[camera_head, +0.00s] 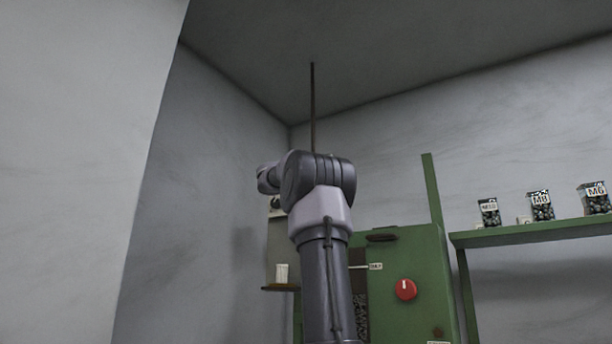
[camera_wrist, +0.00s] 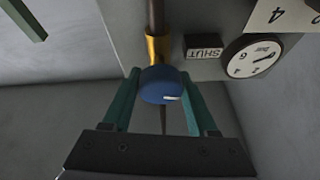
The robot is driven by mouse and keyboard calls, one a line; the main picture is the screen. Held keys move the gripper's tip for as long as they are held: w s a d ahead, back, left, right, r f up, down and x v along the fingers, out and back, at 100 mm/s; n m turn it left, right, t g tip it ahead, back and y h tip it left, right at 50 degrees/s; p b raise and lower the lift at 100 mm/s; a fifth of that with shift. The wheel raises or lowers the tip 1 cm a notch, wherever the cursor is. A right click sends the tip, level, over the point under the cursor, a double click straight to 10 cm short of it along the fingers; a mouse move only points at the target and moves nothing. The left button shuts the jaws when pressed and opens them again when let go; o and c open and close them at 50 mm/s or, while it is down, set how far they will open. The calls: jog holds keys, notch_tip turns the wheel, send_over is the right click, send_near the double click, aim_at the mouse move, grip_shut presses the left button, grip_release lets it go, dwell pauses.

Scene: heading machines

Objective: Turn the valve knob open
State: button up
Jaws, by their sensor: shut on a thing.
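The blue valve knob (camera_wrist: 161,86) has a short white mark on its face and sits at a brass-coloured fitting (camera_wrist: 158,48) on a dark pipe (camera_wrist: 155,14). My gripper (camera_wrist: 160,78) has its two teal fingers on either side of the knob and is shut on it. A small plate reading SHUT (camera_wrist: 204,47), upside down in the wrist view, is beside the fitting. In the head view my arm hides the knob and my gripper; the pipe (camera_head: 312,100) rises above my arm.
A round gauge (camera_wrist: 254,57) is close to the plate. In the head view a green machine (camera_head: 415,265) with a red knob (camera_head: 405,289) stands right of my arm. A green shelf (camera_head: 540,232) holds jars (camera_head: 541,205). A small ledge (camera_head: 279,288) holds a white cup (camera_head: 282,273).

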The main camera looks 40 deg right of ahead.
jog(key=m+g, duration=0.2)
jog(key=m, duration=0.3)
jog(key=m+g, duration=0.3)
jog(key=m, duration=0.2)
jog(key=shift+m+h, duration=0.4)
jog(key=m+g, duration=0.1)
jog(key=m, duration=0.1)
jog(key=m+g+y, duration=0.1)
jog(key=m, duration=0.2)
jog(key=shift+m+g, duration=0.3)
jog(key=shift+g, duration=0.1)
jog(key=shift+f+m+g+y, duration=0.1)
jog(key=shift+m+g+y, duration=0.45)
jog(key=shift+m, duration=1.05)
jog(key=o, duration=1.4)
jog(key=shift+c, duration=0.2)
jog(key=shift+a, duration=0.1)
jog(key=a+f, duration=0.1)
jog(key=a, duration=0.9)
jog(key=shift+a+f, duration=0.15)
jog(key=shift+a, duration=0.1)
